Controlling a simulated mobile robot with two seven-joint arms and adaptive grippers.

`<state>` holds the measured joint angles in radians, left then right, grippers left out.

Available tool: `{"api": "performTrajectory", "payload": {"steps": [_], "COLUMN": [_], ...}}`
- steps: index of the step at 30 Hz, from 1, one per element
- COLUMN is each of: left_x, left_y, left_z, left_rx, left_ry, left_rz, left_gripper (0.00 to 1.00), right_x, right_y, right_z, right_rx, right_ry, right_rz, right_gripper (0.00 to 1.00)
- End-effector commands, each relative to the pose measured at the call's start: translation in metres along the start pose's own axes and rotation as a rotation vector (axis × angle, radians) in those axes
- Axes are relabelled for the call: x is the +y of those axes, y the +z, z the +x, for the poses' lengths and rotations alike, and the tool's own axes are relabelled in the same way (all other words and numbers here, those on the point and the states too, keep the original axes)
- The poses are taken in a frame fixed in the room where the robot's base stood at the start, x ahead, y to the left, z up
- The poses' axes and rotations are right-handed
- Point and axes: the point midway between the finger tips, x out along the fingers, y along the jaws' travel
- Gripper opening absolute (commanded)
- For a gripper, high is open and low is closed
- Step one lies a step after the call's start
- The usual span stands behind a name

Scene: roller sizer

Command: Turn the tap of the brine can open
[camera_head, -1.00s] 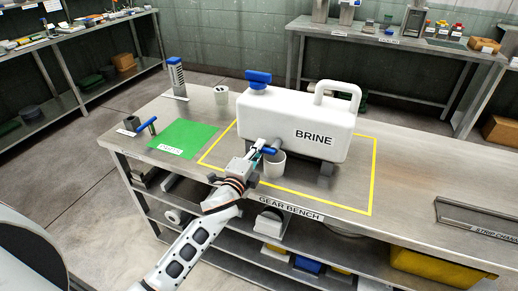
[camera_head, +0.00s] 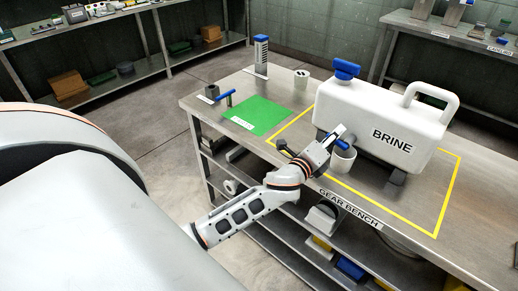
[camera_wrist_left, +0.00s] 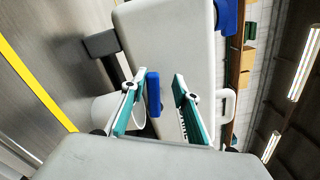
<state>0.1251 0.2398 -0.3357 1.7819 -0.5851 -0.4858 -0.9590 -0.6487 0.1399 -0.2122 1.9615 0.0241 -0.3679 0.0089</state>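The white brine can (camera_head: 375,125), with a blue cap (camera_head: 346,69) and a handle on top, stands on the bench inside a yellow outline. Its tap has a blue handle (camera_head: 341,143) low on the near left end. A white cup (camera_head: 343,160) stands below the tap. My left gripper (camera_head: 328,143) is at the tap. In the left wrist view its two teal fingers (camera_wrist_left: 157,107) are spread, with the blue tap handle (camera_wrist_left: 153,93) between them and a visible gap on the right side. Whether the left finger touches it I cannot tell. My right gripper is out of view.
The gear bench (camera_head: 290,88) also carries a green mat (camera_head: 260,115), a small blue-handled fixture (camera_head: 225,97), a tall slotted block (camera_head: 261,56) and another white cup (camera_head: 301,78). Shelving with bins stands behind on the left. Bare floor lies left of the bench.

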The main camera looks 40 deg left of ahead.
Motion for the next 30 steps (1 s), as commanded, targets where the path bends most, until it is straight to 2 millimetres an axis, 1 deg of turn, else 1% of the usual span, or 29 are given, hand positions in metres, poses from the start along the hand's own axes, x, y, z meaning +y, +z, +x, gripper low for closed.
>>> {"api": "performTrajectory", "payload": {"steps": [1,6,11,15,23,25,30], "left_x": [-0.007,-0.021,-0.03,-0.034,-0.038,-0.041,-0.043], "left_y": [0.001,-0.003,-0.01,-0.017,-0.029,-0.027,-0.026], "left_z": [0.001,0.001,0.001,0.0,0.0,-0.011,-0.037], "left_rx": [-0.001,-0.001,-0.002,-0.001,0.0,0.002,0.001], "left_ry": [-0.006,-0.006,-0.006,-0.005,-0.003,-0.002,-0.002], "left_rz": [0.103,0.411,0.668,0.857,1.122,1.126,1.122], "left_gripper": [0.29,0.29,0.29,0.29,0.29,0.29,0.29], "right_x": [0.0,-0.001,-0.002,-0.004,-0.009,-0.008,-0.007], "right_y": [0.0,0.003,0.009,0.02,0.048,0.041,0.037], "right_z": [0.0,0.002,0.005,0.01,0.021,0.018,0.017], "right_rx": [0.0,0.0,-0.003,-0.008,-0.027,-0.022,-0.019], "right_ry": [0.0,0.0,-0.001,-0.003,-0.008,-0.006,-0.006], "right_rz": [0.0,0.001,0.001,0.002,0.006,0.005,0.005], "right_gripper": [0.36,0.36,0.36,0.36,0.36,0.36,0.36]}}
